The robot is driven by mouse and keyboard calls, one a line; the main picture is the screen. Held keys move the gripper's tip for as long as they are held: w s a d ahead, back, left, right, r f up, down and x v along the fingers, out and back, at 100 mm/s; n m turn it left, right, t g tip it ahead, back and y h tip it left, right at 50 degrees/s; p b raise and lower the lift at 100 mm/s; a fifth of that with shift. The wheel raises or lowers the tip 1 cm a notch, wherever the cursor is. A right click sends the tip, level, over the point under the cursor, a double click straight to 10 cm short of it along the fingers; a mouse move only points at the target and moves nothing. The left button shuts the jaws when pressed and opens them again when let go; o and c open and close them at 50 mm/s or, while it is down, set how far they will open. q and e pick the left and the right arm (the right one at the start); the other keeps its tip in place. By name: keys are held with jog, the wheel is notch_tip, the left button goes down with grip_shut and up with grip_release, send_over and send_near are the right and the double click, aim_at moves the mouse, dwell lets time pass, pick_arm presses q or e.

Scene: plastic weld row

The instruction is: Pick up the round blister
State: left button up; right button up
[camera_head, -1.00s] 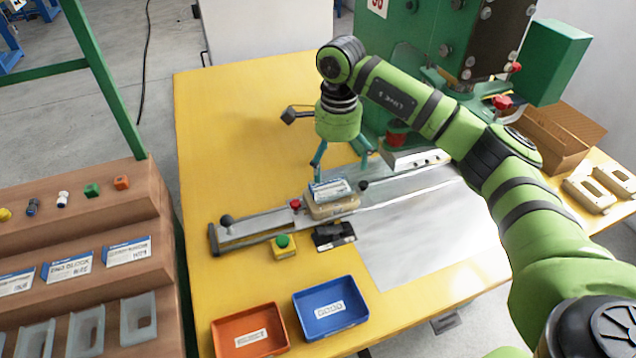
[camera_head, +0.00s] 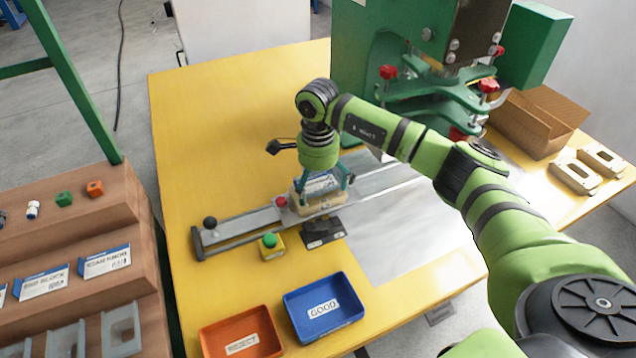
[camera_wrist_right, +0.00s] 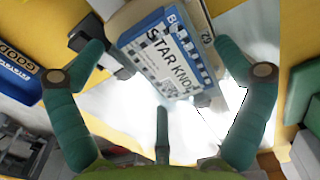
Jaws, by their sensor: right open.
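A blue-and-white card pack (camera_head: 320,184) sits on a beige block (camera_head: 312,207) on the slide rail. The card also shows in the right wrist view (camera_wrist_right: 165,55), where it reads "STAR KNOB". I cannot make out a round blister on it. My right gripper (camera_head: 324,190) is open and pointed down, with its fingers on either side of the pack. In the right wrist view, gaps show between the fingertips (camera_wrist_right: 161,48) and the card. Translucent blister trays (camera_head: 122,325) stand on the lowest shelf at left; their openings look squarish. My left gripper is not in view.
A blue GOOD bin (camera_head: 345,322) and an orange REJECT bin (camera_head: 215,328) sit at the table's front. A green button box (camera_head: 270,247) and a black device (camera_head: 322,234) lie before the rail. The green press (camera_head: 400,45) stands behind. Yellow table at back left is clear.

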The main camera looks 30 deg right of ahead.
jog(key=c, duration=0.9)
pick_arm(q)
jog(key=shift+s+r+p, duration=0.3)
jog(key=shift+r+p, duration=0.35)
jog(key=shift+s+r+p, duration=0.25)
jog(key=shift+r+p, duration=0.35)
jog(key=shift+p, duration=0.05)
pick_arm(e)
notch_tip(320, 180, up, 15)
